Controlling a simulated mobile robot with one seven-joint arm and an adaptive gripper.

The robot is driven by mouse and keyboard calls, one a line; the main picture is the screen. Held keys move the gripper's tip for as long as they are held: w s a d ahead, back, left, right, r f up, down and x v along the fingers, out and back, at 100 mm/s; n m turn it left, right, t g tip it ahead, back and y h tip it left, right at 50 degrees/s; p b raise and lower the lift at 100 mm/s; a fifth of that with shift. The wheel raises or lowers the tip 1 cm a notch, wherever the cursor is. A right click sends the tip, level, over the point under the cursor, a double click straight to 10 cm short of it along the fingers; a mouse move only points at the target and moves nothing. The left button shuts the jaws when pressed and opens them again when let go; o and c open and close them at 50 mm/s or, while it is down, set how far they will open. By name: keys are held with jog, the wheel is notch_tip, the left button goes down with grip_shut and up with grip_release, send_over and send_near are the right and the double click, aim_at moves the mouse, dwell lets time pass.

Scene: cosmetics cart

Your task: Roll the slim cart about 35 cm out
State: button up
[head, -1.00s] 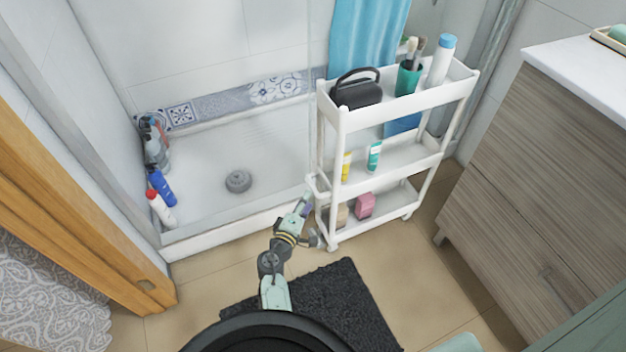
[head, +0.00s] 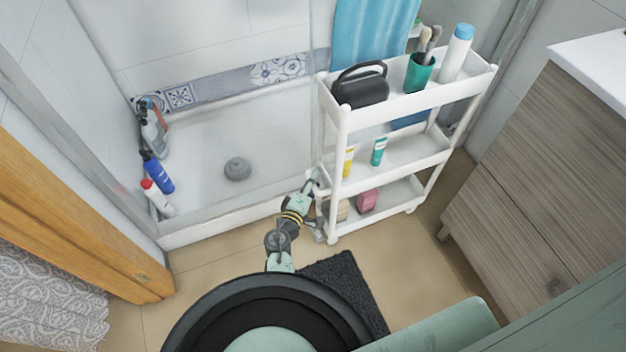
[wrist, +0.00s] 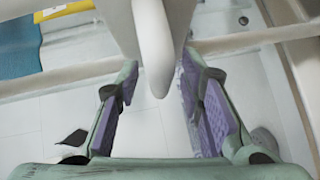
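The slim white cart (head: 343,150) stands upright on the floor beside the shower, with three tiers. My gripper (head: 313,184) is at its left end, around the height of the lower tiers. In the wrist view my gripper (wrist: 160,85) has its purple-padded fingers apart, one on each side of a white part of the cart (wrist: 153,45). The fingers look open and not closed on it; whether either pad touches it is hard to tell.
The cart carries a black case (head: 362,87), a green cup with brushes (head: 419,72), a blue-capped bottle (head: 457,55), small tubes and a pink item (head: 367,200). A dark mat (head: 350,275) lies in front. A wooden cabinet (head: 545,165) stands to the right.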

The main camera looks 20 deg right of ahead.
jog(key=shift+c, duration=0.5)
grip_shut()
dwell(0.3)
